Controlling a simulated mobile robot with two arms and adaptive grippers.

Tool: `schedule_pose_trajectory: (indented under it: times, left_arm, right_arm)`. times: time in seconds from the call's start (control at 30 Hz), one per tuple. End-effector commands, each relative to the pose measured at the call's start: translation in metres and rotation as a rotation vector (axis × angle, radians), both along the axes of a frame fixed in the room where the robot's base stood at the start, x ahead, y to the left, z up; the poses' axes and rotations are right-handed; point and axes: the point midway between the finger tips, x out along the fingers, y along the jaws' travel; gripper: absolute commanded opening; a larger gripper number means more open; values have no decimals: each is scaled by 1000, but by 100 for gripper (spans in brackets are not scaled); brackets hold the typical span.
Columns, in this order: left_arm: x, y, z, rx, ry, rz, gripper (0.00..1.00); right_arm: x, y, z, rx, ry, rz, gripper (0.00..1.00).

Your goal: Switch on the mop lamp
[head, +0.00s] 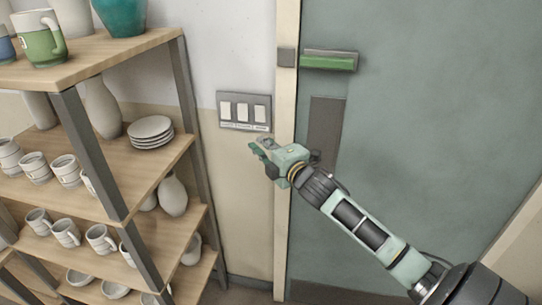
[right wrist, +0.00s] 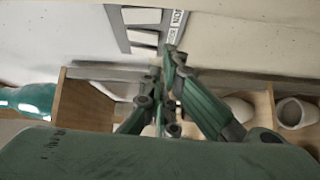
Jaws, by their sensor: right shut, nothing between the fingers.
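A grey switch plate (head: 244,110) with three white rockers in a row is on the wall left of the door frame. Small labels, too small to read, sit under the rockers. It also shows, turned on its side, at the top of the right wrist view (right wrist: 117,24). My right gripper (head: 260,146) is shut and empty, just below the plate's right part. In the right wrist view its fingertips (right wrist: 170,52) appear close to the labelled edge of the plate; I cannot tell whether they touch. No lamp is in view. My left gripper is out of view.
A wooden shelf rack (head: 150,160) with mugs, vases, plates and bowls stands left of the plate. A grey-green door (head: 430,110) with a green handle (head: 328,62) is to the right. The wall below the plate is bare.

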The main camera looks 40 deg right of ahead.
Motion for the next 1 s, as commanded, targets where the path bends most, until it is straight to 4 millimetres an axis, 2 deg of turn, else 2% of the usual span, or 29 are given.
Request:
schedule_pose_trajectory:
  times: [0.1,0.3,1.0]
  left_arm:
    - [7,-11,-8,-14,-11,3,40]
    - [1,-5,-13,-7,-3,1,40]
    - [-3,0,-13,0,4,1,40]
  right_arm:
    - [-20,2,-5,-2,3,1,0]
    - [-37,3,-5,-1,1,0,0]
    - [-40,2,-6,4,5,-2,0]
